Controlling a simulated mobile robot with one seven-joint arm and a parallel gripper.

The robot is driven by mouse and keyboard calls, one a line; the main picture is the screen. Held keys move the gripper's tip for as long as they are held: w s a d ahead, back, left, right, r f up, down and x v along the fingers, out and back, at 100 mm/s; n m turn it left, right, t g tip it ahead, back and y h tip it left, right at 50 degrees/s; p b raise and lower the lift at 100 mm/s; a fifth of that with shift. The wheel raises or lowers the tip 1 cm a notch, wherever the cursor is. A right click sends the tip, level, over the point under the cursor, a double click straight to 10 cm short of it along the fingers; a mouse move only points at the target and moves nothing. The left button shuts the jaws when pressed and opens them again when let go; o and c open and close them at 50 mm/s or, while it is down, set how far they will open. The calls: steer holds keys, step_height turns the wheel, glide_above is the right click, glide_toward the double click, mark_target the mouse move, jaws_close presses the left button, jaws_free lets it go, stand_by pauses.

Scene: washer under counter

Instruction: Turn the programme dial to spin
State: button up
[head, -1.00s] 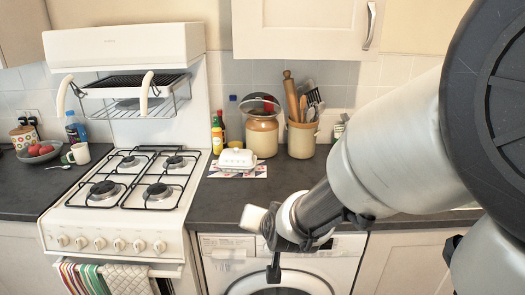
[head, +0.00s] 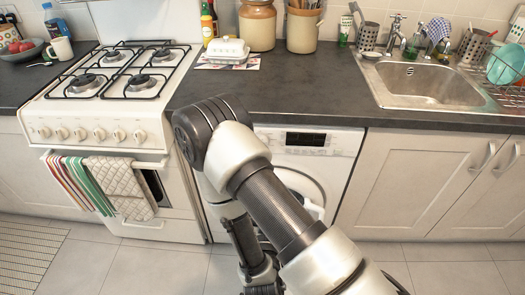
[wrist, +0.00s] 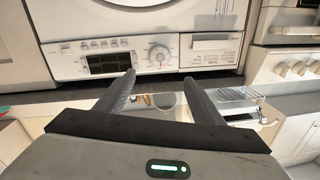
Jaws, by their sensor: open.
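The washing machine (head: 340,142) stands under the counter, with its white control panel partly hidden by my arm in the head view. The wrist view sees the washer upside down. There the round pale programme dial (wrist: 159,53) sits between the dark display (wrist: 108,64) and the detergent drawer (wrist: 210,44). A small reddish mark shows near the dial's edge; its setting is too small to read. My gripper (wrist: 158,78) is open and empty, its two fingers pointing at the panel around the dial's line, apart from the dial. In the head view the dial is hidden behind my arm.
The cooker (head: 95,115) stands left of the washer, with knobs and towels (head: 125,185) on its front. The dark counter edge (head: 330,118) overhangs the panel. Cupboard doors (head: 412,180) are to the right. The floor (head: 165,265) in front is clear.

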steer(key=w+p, duration=0.4)
steer(key=w, duration=1.2)
steer(key=shift+w+a, duration=0.35)
steer(key=shift+a, duration=0.1)
steer(key=shift+r, duration=0.1)
steer(key=shift+c, duration=0.2)
steer(key=c, duration=1)
